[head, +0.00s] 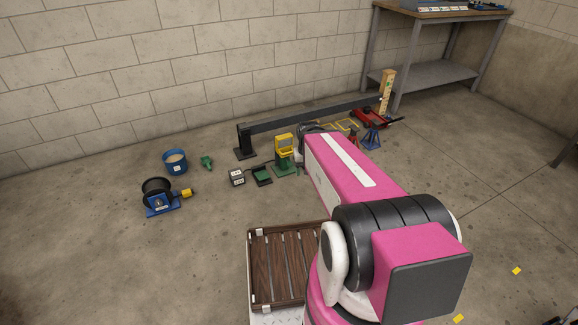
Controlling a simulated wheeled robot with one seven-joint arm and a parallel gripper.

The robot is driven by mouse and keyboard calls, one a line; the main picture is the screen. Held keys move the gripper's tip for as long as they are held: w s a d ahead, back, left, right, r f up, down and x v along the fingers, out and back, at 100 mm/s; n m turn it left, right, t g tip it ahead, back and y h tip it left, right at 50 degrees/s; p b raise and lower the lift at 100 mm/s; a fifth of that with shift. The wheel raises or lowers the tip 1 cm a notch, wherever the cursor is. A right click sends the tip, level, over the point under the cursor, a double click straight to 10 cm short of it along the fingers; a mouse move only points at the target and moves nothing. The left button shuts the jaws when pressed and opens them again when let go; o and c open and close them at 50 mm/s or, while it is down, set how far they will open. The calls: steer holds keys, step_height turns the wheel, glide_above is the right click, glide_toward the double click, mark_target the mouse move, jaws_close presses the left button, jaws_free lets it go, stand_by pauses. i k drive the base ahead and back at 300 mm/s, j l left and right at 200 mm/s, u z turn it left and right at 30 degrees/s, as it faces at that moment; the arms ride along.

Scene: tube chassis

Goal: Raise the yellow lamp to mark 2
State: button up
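A yellow, box-shaped thing on a green base (284,145) stands on the floor near the back wall, just left of my pink forearm. It looks like the yellow lamp, but it is too small to be sure. An upright wooden board (387,90) stands at the far end of a long dark beam (315,115); any marks on it are too small to read. My forearm reaches toward the beam. My gripper's fingers are hidden behind it, and only a grey part of the wrist shows at its far end.
A blue winch (160,203) with a yellow handle, a blue bucket (175,168) and a grey box (237,178) stand left. A red jack (371,118) and blue stand (371,141) are by the board. A workbench (425,74) is behind.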

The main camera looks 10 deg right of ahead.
mark_target(283, 142)
steer(key=i+l, duration=0.15)
steer(key=i, duration=0.5)
steer(key=i+l+u, duration=0.1)
steer(key=i, duration=0.55)
